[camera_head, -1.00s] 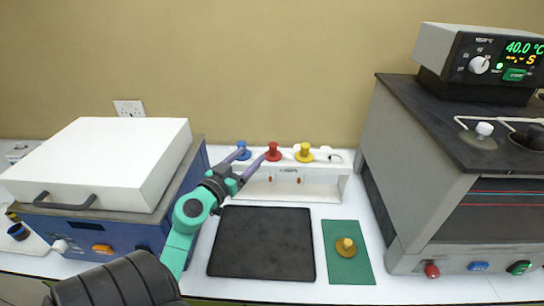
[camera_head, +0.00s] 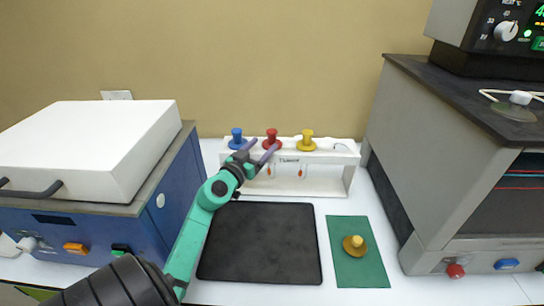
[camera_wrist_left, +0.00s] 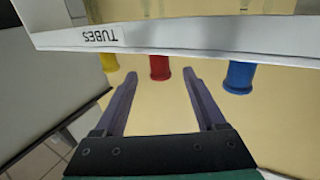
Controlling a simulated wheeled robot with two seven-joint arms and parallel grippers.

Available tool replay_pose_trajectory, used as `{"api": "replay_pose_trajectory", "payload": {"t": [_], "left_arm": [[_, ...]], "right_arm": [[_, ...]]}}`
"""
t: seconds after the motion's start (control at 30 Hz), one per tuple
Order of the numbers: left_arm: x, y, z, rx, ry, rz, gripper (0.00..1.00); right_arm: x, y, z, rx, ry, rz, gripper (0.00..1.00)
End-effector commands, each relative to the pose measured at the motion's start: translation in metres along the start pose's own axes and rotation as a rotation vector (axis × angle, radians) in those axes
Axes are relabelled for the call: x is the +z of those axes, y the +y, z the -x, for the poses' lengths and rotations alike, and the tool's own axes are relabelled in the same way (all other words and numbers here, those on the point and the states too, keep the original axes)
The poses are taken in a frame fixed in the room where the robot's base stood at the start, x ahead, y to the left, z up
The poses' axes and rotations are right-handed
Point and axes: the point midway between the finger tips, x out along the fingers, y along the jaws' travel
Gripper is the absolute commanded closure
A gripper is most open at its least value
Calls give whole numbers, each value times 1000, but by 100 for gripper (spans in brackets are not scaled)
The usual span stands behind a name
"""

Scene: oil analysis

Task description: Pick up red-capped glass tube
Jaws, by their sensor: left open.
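The red cap (camera_head: 272,137) of a glass tube stands in the white rack (camera_head: 340,158) between a blue cap (camera_head: 236,137) and a yellow cap (camera_head: 307,138). Little of the tube itself shows below the rack top. My left gripper (camera_head: 264,149) is open and empty at the front of the rack, near the red cap. In the left wrist view, upside down, the red cap (camera_wrist_left: 159,68) lies between the lines of the two open fingers (camera_wrist_left: 160,76). I cannot tell whether they touch it. My right gripper is not in view.
A black mat (camera_head: 260,243) lies in front of the rack. A green mat (camera_head: 345,230) to its right bears a brass-coloured knobbed piece (camera_head: 355,245). A blue-and-white box machine (camera_head: 90,150) stands left, a grey oven-like machine (camera_head: 430,150) right.

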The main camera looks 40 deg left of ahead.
Motion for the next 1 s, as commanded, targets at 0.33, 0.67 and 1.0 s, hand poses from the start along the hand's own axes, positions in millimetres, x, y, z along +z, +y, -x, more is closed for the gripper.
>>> {"api": "replay_pose_trajectory", "payload": {"t": [0.33,0.67,1.0], "left_arm": [[0,1,-57,0,0,-3,28],[0,1,-64,-1,-1,0,50],[0,1,-64,-1,-1,0,100]], "right_arm": [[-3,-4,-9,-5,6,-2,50],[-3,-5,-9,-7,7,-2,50],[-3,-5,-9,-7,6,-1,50]]}}
